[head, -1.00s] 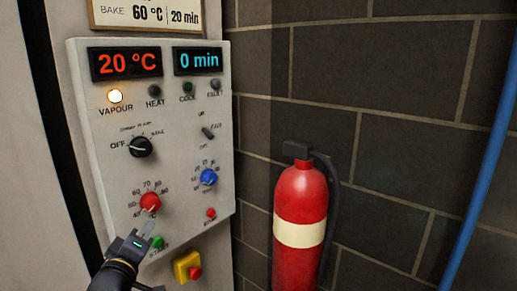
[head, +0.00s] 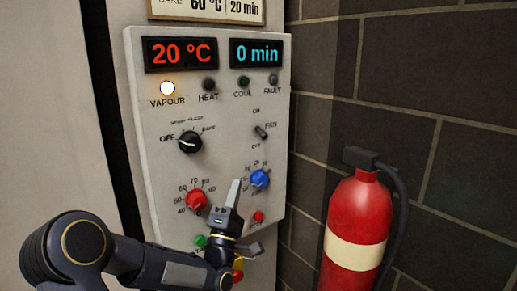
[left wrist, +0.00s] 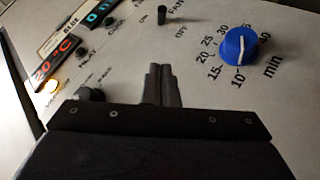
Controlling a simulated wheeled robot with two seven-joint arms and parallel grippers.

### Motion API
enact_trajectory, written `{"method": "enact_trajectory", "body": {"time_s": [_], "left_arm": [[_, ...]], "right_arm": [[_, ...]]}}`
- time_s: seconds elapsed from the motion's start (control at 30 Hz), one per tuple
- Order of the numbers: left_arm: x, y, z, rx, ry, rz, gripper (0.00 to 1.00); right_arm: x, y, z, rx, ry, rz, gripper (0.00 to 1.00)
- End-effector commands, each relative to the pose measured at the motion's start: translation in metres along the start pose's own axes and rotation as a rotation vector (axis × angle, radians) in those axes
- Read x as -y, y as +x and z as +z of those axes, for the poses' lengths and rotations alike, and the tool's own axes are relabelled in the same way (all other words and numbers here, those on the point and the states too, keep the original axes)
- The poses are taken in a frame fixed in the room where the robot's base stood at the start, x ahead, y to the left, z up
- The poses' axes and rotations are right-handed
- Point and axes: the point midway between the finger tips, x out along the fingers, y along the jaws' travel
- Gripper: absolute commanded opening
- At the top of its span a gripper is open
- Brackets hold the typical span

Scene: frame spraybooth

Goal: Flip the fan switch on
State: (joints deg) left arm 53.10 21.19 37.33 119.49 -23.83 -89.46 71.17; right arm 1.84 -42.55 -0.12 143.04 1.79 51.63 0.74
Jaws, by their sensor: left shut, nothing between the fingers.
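The fan switch (head: 261,131) is a small dark toggle on the right side of the pale control panel (head: 222,120), between an upper and a lower label. Its lever seems to slant down towards the lower label. The switch also shows at the top of the left wrist view (left wrist: 162,14). My left gripper (head: 234,184) is shut and empty, its fingers pointing up in front of the panel, below the switch and left of the blue knob. In the left wrist view the fingertips (left wrist: 160,70) are apart from the switch. My right gripper is not in view.
The blue knob (head: 259,178), red knob (head: 196,200), black selector (head: 190,142), green button (head: 201,241) and small red button (head: 258,216) surround the fingers. The vapour lamp (head: 167,88) is lit. A fire extinguisher (head: 360,215) stands to the right by the brick wall.

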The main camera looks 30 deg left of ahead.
Motion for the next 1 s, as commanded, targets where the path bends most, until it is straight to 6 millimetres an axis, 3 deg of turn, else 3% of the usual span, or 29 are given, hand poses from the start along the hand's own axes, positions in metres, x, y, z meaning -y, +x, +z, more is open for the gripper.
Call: {"method": "enact_trajectory", "body": {"time_s": [0.17, 0.53, 0.73, 1.0], "left_arm": [[-0.003, 0.024, 0.000, 0.000, -0.001, 0.001, 0.00], [-0.003, 0.102, 0.001, -0.001, -0.002, 0.001, 0.00], [-0.002, 0.120, 0.022, 0.002, -0.004, -0.001, 0.00], [0.000, 0.126, 0.029, 0.000, 0.000, 0.000, 0.00]], "right_arm": [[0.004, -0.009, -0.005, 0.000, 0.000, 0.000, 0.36], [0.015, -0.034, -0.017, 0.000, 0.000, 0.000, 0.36], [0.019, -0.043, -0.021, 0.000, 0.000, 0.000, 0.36], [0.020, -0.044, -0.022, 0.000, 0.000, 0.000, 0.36]]}}
